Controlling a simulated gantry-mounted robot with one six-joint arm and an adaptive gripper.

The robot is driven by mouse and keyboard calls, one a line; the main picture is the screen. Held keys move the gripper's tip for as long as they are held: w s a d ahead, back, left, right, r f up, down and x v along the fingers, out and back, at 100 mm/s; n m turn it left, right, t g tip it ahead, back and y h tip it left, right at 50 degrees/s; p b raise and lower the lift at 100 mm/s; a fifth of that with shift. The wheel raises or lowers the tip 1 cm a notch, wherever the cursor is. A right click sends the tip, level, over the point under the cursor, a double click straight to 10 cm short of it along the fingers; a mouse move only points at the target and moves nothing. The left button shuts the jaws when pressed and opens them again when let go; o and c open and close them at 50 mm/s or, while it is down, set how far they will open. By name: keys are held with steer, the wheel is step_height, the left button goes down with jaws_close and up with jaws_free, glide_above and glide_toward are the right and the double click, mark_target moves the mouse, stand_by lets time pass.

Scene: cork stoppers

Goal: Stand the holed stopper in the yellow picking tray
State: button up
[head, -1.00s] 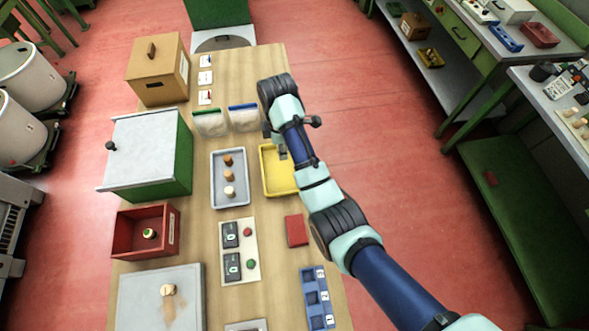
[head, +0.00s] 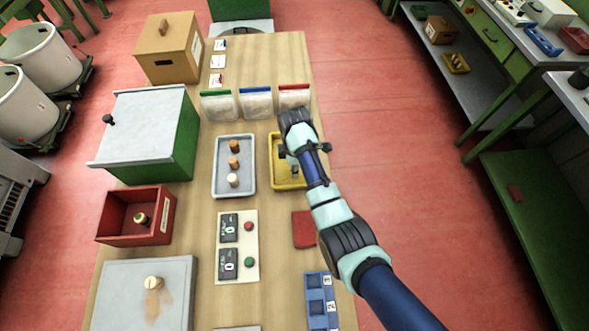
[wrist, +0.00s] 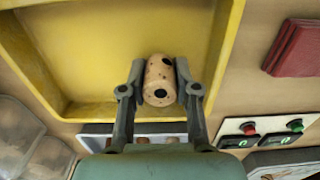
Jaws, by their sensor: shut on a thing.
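The holed stopper (wrist: 158,80) is a speckled tan cork with dark holes, one on its side and one in its near end. In the wrist view my gripper (wrist: 155,82) is shut on it, with a finger at each side. The yellow picking tray (head: 274,150) lies beneath my gripper, and its yellow floor (wrist: 120,40) fills much of the wrist view. The stopper shows against the tray's floor near one wall; I cannot tell whether it touches the floor. In the head view my arm hides the stopper and part of the tray.
A grey tray (head: 219,188) with three stoppers stands left of the yellow tray. Bags (head: 256,103) stand behind. A red bin (head: 118,220) holds a green-marked stopper. A counter panel (head: 239,213), a red pad (head: 304,230) and a blue compartment rack (head: 320,296) lie nearer.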

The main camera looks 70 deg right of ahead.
steer(key=shift+f, duration=0.65)
steer(key=shift+f, duration=0.2)
steer(key=o, duration=0.7)
steer(key=shift+o, duration=0.2)
step_height(320, 180, up, 12)
steer(key=p, duration=0.3)
steer(key=shift+r, duration=0.2)
